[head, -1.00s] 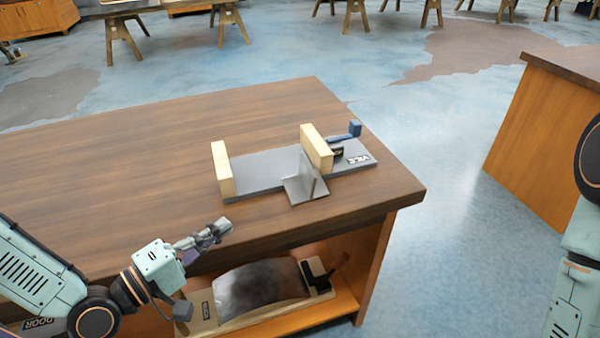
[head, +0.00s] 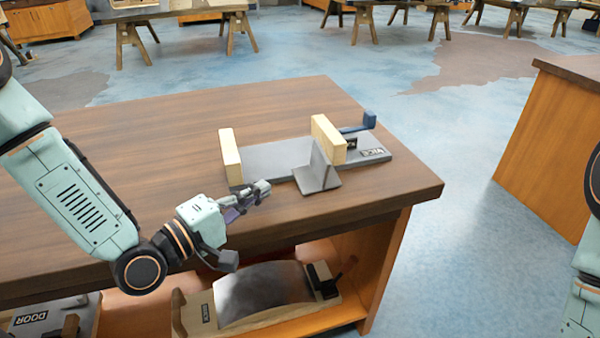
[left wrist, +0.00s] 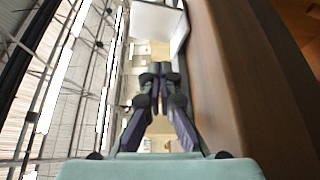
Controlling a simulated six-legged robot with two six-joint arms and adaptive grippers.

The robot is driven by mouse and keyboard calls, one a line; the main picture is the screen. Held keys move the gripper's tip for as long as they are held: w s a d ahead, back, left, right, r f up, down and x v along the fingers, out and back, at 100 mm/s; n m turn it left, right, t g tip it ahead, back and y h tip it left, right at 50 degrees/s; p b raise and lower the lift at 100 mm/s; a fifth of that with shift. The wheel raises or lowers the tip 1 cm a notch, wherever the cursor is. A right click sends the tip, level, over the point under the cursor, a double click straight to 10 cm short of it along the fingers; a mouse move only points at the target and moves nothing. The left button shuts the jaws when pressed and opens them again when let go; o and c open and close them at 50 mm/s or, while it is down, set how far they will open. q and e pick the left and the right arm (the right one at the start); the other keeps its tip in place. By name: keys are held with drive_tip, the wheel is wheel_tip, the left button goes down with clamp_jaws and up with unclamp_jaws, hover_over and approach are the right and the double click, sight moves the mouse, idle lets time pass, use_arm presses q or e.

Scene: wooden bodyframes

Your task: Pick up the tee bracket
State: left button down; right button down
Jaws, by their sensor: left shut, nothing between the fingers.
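The tee bracket (head: 318,178) is a grey metal piece with an upright plate and a flat plate. It sits at the front side of the vice on the wooden bench top, close to the vice's right wooden jaw. My left gripper (head: 264,188) is shut and empty, a short way left of the bracket and apart from it. In the left wrist view the closed fingers (left wrist: 160,70) point toward a pale grey plate at the top, which looks like the bracket (left wrist: 158,22). My right gripper is out of view; only part of that arm shows at the right edge.
The vice (head: 272,158) has two pale wooden jaws and a blue handle (head: 369,121). The bench top (head: 150,130) is clear to the left. Below, a shelf holds a curved dark panel (head: 262,292). Another wooden bench (head: 545,150) stands at the right.

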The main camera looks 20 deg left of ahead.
sight(311, 159)
use_arm(q)
drive_tip(key=shift+w+d+f, duration=0.2)
drive_tip(key=shift+w+d, duration=0.1)
drive_tip(key=shift+w, duration=0.2)
drive_tip(key=shift+b+x, duration=0.7)
drive_tip(key=shift+x, duration=0.1)
drive_tip(key=b+x, duration=0.2)
drive_tip(key=x, duration=0.5)
drive_tip(key=shift+w+d+r, duration=0.1)
drive_tip(key=shift+w+r, duration=0.05)
drive_tip(key=shift+w, duration=0.1)
drive_tip(key=shift+w+d, duration=0.1)
drive_tip(key=shift+w, duration=0.25)
drive_tip(key=shift+d, duration=0.1)
